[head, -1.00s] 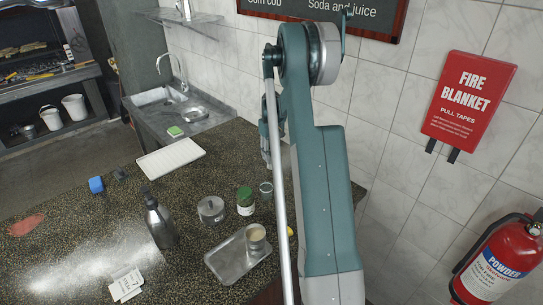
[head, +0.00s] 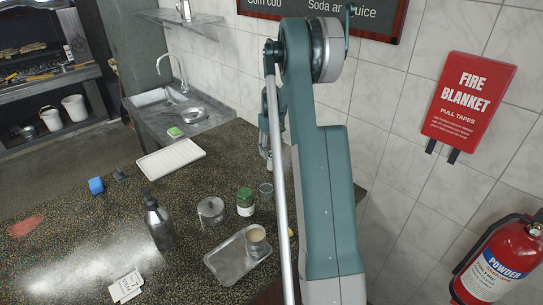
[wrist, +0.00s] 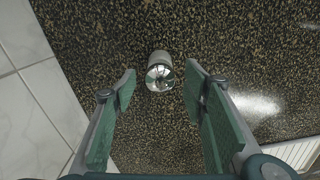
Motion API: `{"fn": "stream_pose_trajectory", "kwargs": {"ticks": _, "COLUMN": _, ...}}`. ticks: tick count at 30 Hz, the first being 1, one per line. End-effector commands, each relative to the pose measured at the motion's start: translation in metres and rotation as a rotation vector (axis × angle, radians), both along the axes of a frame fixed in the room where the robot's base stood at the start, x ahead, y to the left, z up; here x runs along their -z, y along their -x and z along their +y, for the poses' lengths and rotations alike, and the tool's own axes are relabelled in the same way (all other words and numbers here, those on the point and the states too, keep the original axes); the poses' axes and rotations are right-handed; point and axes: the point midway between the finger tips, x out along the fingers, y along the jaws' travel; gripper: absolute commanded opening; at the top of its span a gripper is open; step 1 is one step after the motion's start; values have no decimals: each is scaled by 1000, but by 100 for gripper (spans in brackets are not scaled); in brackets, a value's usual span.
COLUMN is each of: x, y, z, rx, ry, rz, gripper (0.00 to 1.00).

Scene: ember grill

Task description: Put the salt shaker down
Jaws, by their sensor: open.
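The salt shaker (head: 266,190) is a small pale cylinder standing on the dark speckled counter, just right of the green-lidded jar. In the wrist view the shaker (wrist: 159,72) shows its shiny metal cap facing the camera, upright on the counter. My gripper (wrist: 161,76) is open, with one green-padded finger on each side of the shaker's image and visible gaps between. It appears back from the shaker and does not touch it. In the head view the gripper is mostly hidden behind my arm.
Near the shaker stand a green-lidded jar (head: 245,203), a metal tin (head: 211,211) and a metal tray (head: 226,265) holding a cup (head: 255,240). A dark bottle (head: 159,225) and a white ribbed board (head: 170,158) are further left. A tiled wall (wrist: 62,75) borders the counter.

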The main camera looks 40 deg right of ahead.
Motion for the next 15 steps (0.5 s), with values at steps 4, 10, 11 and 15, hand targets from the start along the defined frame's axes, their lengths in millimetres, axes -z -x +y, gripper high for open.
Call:
{"fn": "stream_pose_trajectory", "kwargs": {"ticks": 4, "x": -25, "y": 0, "z": 0, "rx": 0, "ry": 0, "rz": 0, "gripper": 43}}
{"fn": "stream_pose_trajectory", "kwargs": {"ticks": 10, "x": -57, "y": 0, "z": 0, "rx": 0, "ry": 0, "rz": 0, "gripper": 43}}
{"fn": "stream_pose_trajectory", "kwargs": {"ticks": 11, "x": -61, "y": 0, "z": 0, "rx": 0, "ry": 0, "rz": 0, "gripper": 43}}
{"fn": "stream_pose_trajectory", "kwargs": {"ticks": 15, "x": -77, "y": 0, "z": 0, "rx": 0, "ry": 0, "rz": 0, "gripper": 43}}
